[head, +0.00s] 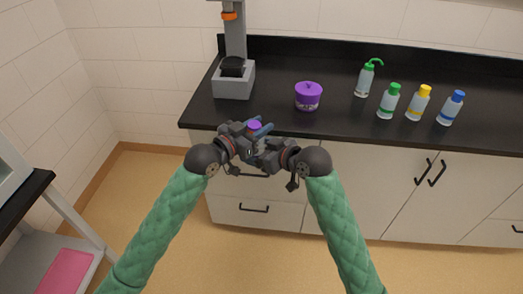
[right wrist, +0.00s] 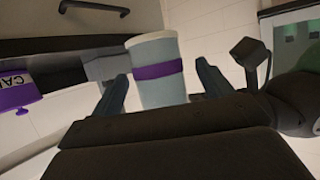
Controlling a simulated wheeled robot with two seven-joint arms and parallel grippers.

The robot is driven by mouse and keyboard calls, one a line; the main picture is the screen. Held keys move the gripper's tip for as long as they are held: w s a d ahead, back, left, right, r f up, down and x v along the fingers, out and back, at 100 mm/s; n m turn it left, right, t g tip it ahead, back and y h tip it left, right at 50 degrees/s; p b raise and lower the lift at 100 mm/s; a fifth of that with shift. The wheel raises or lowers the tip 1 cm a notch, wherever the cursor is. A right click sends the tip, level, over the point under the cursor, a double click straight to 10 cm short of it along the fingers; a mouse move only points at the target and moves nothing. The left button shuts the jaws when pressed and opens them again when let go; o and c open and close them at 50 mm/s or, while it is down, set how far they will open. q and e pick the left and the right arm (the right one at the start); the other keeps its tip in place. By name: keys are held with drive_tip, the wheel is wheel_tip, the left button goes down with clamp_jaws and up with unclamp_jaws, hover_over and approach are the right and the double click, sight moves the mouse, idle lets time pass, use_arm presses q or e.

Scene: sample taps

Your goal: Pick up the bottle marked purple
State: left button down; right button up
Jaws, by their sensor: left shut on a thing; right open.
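The purple-marked bottle (head: 254,125) shows its purple cap in the head view, held up in front of the counter. In the right wrist view the pale bottle (right wrist: 160,92) has a purple band and appears upside down. My left gripper (head: 246,134) is shut on this bottle; its grip is mostly hidden in the head view. My right gripper (right wrist: 160,88) is open, with one blue-grey finger at each side of the bottle. I see a gap between the right finger and the bottle. The two grippers are close together.
The black counter (head: 330,122) carries a purple lidded tub (head: 307,98), a green-spouted wash bottle (head: 365,80) and green (head: 388,102), yellow (head: 418,104) and blue (head: 451,108) marked bottles. A grey stand (head: 233,84) is at left. White cabinets (head: 350,190) are below.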

drive_tip(key=c, duration=1.2)
use_arm(q)
drive_tip(key=c, duration=0.9)
unclamp_jaws()
use_arm(e)
drive_tip(key=shift+c, duration=0.6)
